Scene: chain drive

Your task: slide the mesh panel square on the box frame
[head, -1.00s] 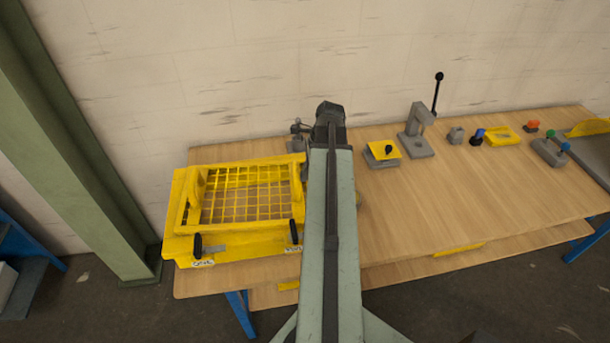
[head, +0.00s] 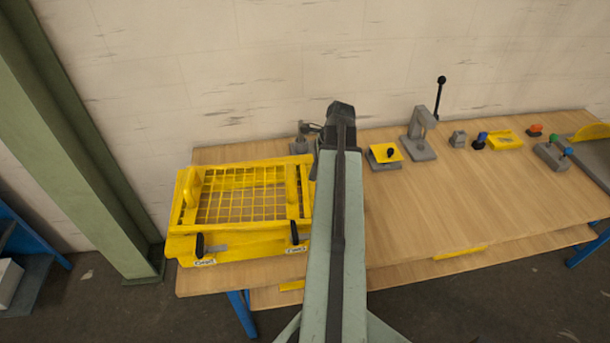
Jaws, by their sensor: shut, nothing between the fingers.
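The yellow mesh panel (head: 240,205) lies on top of the yellow box frame (head: 240,247) at the left end of the bench. It has a wire grid and a raised yellow handle on each side. I cannot tell from here whether its edges line up exactly with the frame. Two black-handled clamps, one left (head: 199,245) and one right (head: 294,232), stand on the frame's front, above white labels.
A grey fixture (head: 300,144) stands behind the panel. Right of my arm are a small yellow-topped block (head: 385,154), a grey lever press (head: 418,135) and several small parts. The wooden bench (head: 460,205) is clear at its middle and front right. A green column (head: 85,140) stands at left.

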